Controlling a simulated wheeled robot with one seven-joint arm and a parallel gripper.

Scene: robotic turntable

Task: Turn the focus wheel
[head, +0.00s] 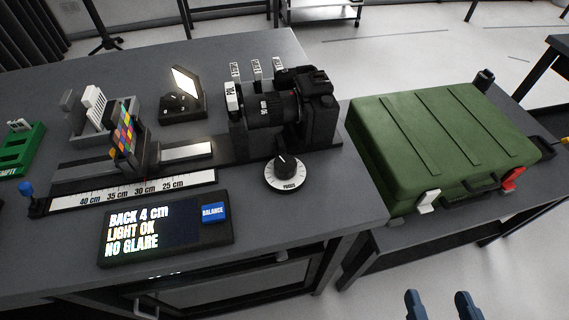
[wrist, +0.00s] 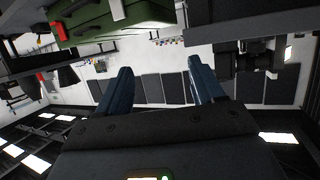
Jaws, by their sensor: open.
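The focus wheel (head: 285,174) is a white-rimmed dial with a black knob and the word FOCUS, on the table in front of the camera (head: 290,104). A display (head: 160,232) reads "BACK 4 cm", "LIGHT OK" and "NO GLARE". A color chart (head: 123,137) stands on the rail behind a scale (head: 130,192) marked from 40 to 25 cm. My gripper (head: 437,304) is open and empty at the bottom edge of the head view, right of and well apart from the wheel. Its two blue fingers also show spread in the wrist view (wrist: 158,82).
A green case (head: 440,135) lies on a lower bench to the right. A blue BALANCE button (head: 213,212) is on the display. A small lamp (head: 185,90) stands behind the rail. Open floor lies in front of the table's right corner.

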